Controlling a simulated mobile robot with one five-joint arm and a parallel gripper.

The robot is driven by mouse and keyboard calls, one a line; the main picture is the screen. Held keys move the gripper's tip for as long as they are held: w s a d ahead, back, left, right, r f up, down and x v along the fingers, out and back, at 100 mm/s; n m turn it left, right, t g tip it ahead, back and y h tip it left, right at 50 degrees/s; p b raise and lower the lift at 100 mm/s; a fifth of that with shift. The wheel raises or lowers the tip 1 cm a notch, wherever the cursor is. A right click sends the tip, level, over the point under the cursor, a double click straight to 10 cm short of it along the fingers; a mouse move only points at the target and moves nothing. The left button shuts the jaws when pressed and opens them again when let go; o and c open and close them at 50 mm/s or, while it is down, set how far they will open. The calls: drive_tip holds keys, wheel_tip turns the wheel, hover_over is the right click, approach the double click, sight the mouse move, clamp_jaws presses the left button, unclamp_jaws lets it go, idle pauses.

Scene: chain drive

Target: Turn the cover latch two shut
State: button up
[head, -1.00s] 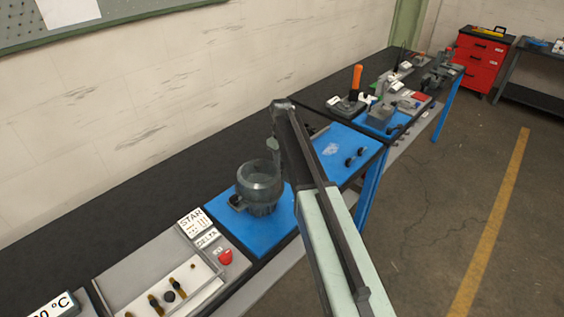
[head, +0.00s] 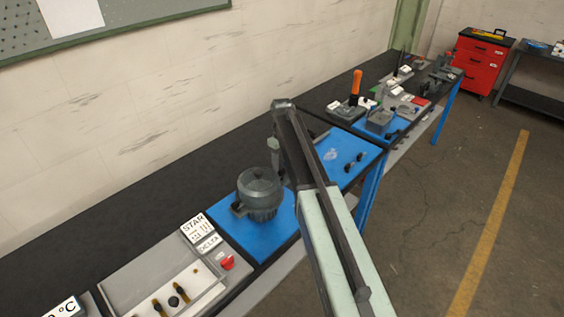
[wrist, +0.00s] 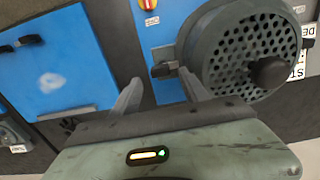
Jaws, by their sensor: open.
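A round dark housing (head: 260,192) stands on a blue plate. In the wrist view its perforated cover (wrist: 235,35) faces me, with a black knob (wrist: 270,72) on it. A small dark tab (wrist: 165,69), which looks like a latch, sticks out at the cover's left edge; no number on it is readable. In the head view a dark piece (head: 237,208) shows at the housing's left side. My gripper (wrist: 158,78) is open and empty, its fingertips either side of the tab in the picture; I cannot tell whether they touch it.
A blue panel (wrist: 60,60) with a pale smudge and dark handles (wrist: 31,41) lies beside the housing. A grey control box with a red button (head: 227,262) stands at the front left. More devices, one with an orange handle (head: 357,80), stand farther along the bench.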

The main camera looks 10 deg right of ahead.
sight(282, 170)
wheel_tip(282, 170, up, 4)
drive_tip(key=p, duration=0.3)
drive_tip(key=shift+r, duration=0.25)
drive_tip(key=shift+f, duration=0.15)
drive_tip(key=shift+s, duration=0.1)
drive_tip(key=s+m, duration=0.7)
drive_tip(key=s, duration=2)
wheel_tip(282, 170, down, 14)
drive_tip(key=s+b, duration=0.1)
drive_tip(key=b, duration=1.2)
drive_tip(key=shift+s+d+b, duration=0.2)
drive_tip(key=shift+s+b, duration=0.05)
drive_tip(key=shift+b, duration=0.15)
